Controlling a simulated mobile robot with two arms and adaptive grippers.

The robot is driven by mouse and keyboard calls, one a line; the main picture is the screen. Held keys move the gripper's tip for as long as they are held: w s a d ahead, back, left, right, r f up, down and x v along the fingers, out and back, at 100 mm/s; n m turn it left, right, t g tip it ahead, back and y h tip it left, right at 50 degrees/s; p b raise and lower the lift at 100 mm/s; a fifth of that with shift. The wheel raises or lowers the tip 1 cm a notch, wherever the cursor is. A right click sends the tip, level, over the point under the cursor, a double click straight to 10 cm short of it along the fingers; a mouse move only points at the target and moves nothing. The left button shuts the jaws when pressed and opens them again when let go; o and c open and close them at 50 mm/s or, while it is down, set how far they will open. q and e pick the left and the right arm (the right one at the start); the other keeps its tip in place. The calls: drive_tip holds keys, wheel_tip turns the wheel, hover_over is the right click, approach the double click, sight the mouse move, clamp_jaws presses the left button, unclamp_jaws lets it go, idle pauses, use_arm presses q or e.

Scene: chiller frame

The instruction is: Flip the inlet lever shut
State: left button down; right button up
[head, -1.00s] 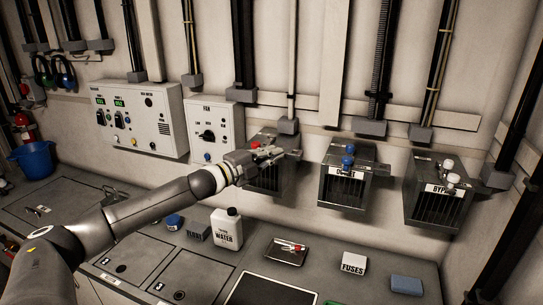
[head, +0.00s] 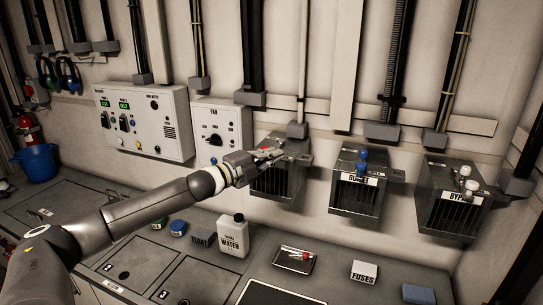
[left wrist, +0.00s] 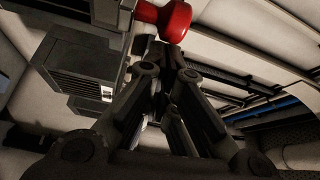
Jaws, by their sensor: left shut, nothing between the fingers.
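The inlet box is the leftmost of three dark wall boxes (head: 276,184) in the head view; its label is hidden behind my gripper. Its red lever knob (head: 265,149) shows just over my gripper's top edge. In the left wrist view the red knob (left wrist: 168,20) is large, at the top, just beyond the fingertips; whether they touch it I cannot tell. My left gripper (head: 276,154) is shut and empty in front of the box's top. Its fingers (left wrist: 165,62) also show in the left wrist view. My right gripper is out of view.
To the right are the outlet box (head: 356,202) with blue knobs and the bypass box (head: 440,210) with white ones. A fan panel (head: 218,128) is to the left. Below, the bench holds a water bottle (head: 232,236), a small tray (head: 294,262) and a fuses box (head: 364,273).

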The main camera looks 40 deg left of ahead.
use_arm(q)
drive_tip(key=shift+s+a+m+h+p, duration=0.2)
drive_tip(key=shift+a+m+h+p, duration=0.25)
drive_tip(key=shift+a+p, duration=0.2)
